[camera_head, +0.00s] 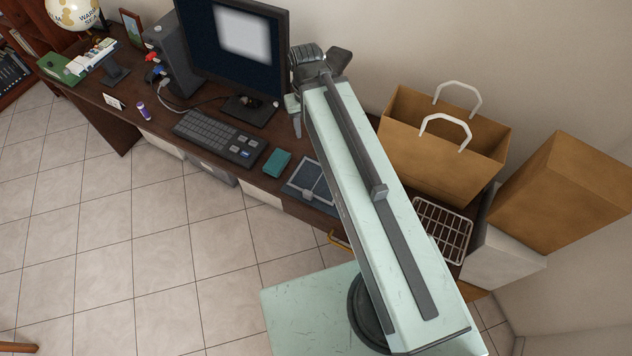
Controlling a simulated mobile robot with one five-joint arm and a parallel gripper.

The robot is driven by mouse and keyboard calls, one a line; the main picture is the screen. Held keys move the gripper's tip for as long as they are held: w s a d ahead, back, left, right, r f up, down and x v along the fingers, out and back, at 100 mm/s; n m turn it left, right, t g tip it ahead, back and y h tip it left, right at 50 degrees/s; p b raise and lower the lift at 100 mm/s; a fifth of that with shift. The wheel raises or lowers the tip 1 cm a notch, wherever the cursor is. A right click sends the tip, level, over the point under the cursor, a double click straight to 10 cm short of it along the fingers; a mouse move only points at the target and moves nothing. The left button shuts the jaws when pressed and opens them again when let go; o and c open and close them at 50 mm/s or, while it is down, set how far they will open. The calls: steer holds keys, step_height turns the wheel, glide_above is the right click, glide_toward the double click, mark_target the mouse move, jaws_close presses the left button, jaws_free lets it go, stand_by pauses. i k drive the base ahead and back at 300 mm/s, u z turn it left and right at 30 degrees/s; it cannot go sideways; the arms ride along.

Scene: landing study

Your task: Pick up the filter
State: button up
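No object in view can be clearly told as the filter. A flat dark blue piece with a pale frame (311,181) lies on the desk, partly hidden behind my arm; I cannot tell whether it is the filter. My arm reaches from the lower right up over the desk. Part of my gripper (296,118) shows at the arm's far end, beside the monitor and above the desk. It is mostly hidden by the arm, and its fingers cannot be made out. Nothing can be seen held in it.
A paper bag (440,150), wire rack (443,230) and cardboard box (565,195) stand right. Tiled floor lies open left.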

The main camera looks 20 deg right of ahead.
mark_target(309, 178)
steer(key=k, duration=1)
steer(key=u, duration=3.4)
steer(key=k, duration=0.75)
steer(key=z, duration=0.4)
steer(key=i, duration=0.5)
steer(key=u, duration=0.05)
